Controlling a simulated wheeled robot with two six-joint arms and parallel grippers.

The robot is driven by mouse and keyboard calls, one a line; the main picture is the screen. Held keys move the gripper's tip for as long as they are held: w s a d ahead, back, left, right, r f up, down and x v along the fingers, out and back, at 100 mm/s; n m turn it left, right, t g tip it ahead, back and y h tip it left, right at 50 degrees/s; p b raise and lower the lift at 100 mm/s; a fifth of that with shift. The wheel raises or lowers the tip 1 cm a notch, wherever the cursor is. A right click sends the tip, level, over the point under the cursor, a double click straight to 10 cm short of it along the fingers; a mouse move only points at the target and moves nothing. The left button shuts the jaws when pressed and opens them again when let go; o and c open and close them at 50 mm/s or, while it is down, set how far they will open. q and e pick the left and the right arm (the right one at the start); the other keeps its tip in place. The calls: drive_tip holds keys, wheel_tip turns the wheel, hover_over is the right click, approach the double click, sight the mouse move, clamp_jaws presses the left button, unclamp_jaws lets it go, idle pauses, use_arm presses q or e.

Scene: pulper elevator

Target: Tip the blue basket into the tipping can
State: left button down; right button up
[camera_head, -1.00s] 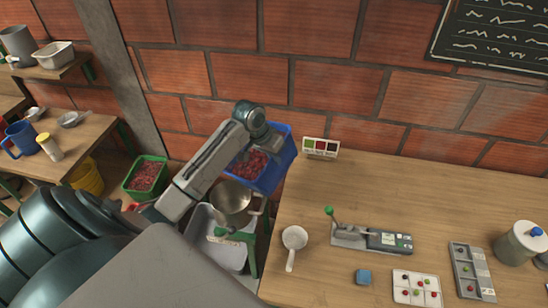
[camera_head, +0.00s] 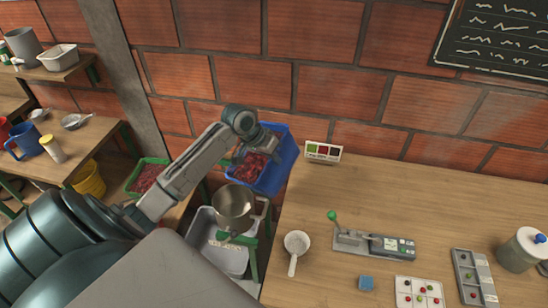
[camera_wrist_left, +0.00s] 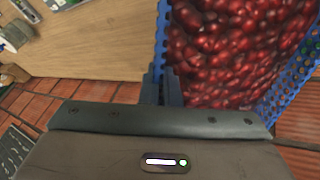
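The blue basket (camera_head: 289,160) is full of red coffee cherries and sits against the brick wall, just left of the table. In the left wrist view its perforated blue wall (camera_wrist_left: 161,35) runs down to my left gripper (camera_wrist_left: 162,88), whose fingers sit close on either side of it. In the head view my left gripper (camera_head: 273,146) is at the back of the basket, and its fingertips are hard to make out. The metal tipping can (camera_head: 234,207) stands in front and left of the basket, apart from it. My right gripper is out of view.
A pale tub (camera_head: 226,258) is below the can. The wooden table (camera_head: 360,195) at right holds a white scoop (camera_head: 297,243), a lever device (camera_head: 372,243) and a colour card (camera_head: 323,152). A green crate of cherries (camera_head: 148,177) stands at left.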

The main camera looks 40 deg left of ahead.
use_arm(q)
drive_tip(key=shift+r, duration=0.2)
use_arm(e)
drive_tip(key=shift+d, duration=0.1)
use_arm(q)
drive_tip(key=shift+s+a+r+t+h, duration=0.6)
drive_tip(key=shift+r+t+h, duration=0.1)
drive_tip(key=shift+t+h, duration=0.2)
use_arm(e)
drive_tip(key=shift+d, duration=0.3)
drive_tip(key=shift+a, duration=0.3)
use_arm(q)
drive_tip(key=shift+s+a, duration=0.1)
drive_tip(key=shift+s+a+r+t+h, duration=0.25)
drive_tip(key=shift+s+a+t+h, duration=0.45)
drive_tip(key=shift+t, duration=0.1)
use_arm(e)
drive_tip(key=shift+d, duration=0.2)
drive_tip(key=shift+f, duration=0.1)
